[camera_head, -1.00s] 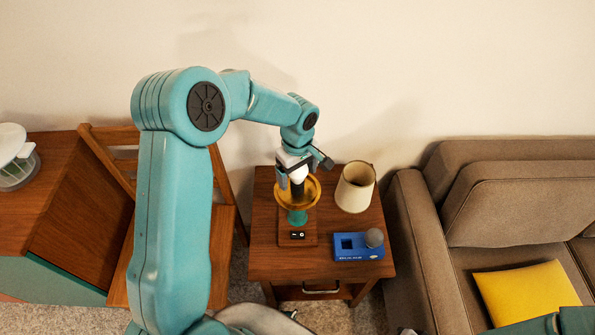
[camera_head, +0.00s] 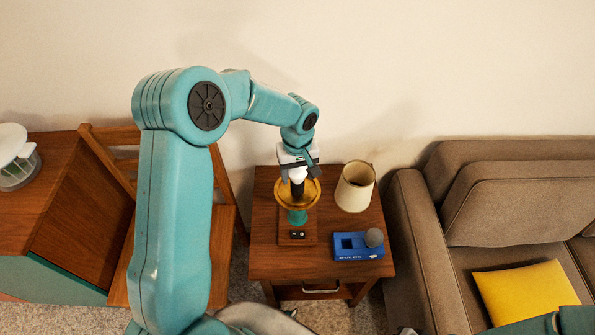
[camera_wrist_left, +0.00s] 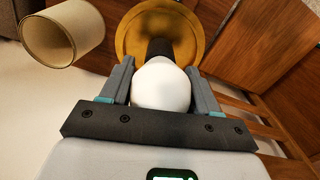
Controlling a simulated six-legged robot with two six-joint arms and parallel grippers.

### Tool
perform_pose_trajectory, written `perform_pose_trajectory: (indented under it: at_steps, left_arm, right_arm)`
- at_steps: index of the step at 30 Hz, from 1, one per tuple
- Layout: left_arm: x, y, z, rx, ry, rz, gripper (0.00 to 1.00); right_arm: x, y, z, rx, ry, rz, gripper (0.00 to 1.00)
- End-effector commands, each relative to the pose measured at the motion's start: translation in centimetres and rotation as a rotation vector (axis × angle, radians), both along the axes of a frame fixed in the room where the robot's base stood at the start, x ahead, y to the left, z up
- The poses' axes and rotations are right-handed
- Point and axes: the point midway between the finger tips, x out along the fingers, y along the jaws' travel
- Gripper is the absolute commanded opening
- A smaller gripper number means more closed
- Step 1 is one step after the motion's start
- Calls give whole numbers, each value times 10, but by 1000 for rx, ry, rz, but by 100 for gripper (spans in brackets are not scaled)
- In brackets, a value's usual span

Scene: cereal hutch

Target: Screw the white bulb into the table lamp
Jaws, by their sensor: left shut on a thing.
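The white bulb (camera_wrist_left: 161,84) is between the two fingers of my left gripper (camera_wrist_left: 161,88), which is shut on it; it also shows in the head view (camera_head: 297,174). The bulb's lower end meets the dark socket (camera_wrist_left: 160,48) of the table lamp (camera_head: 297,215). How far it sits in the socket is hidden. The lamp has a brass dish (camera_wrist_left: 130,38), a teal stem and a wooden base with a small switch plate. My left gripper (camera_head: 298,172) is above the lamp, pointing down.
The lamp stands on a wooden side table (camera_head: 320,262). A cream shade (camera_head: 355,188) and a blue box (camera_head: 358,247) with a grey round thing (camera_head: 374,237) are to its right. A brown sofa (camera_head: 420,240) stands right, a wooden chair (camera_head: 222,240) left.

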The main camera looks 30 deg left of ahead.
Motion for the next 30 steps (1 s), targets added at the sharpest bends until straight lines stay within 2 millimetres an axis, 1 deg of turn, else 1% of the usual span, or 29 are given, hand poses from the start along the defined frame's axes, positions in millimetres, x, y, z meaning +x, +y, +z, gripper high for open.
perform_pose_trajectory:
  at_steps: [3,6,9,16,17,21,23,25,28,30]
  left_arm:
    - [0,0,1,1,1,-163,31]
    - [0,0,1,1,1,-273,31]
    - [0,0,0,1,1,-311,31]
    - [0,0,0,1,1,-323,31]
    - [0,0,0,1,1,-345,31]
    - [0,0,1,1,1,-540,31]
    - [0,0,1,0,1,-607,31]
    - [0,0,0,0,1,-650,31]
    - [0,0,0,1,1,-668,31]
    - [0,0,1,0,2,-739,31]
  right_arm:
    - [0,0,3,0,0,0,0]
    - [0,0,5,0,0,0,0]
    - [0,0,4,0,0,0,0]
    - [0,0,5,0,0,0,0]
    - [0,0,6,0,0,0,0]
    - [0,0,10,0,0,0,0]
    - [0,0,11,0,0,0,0]
    - [0,0,11,0,0,0,0]
    - [0,0,11,0,0,0,0]
    - [0,0,14,0,0,0,0]
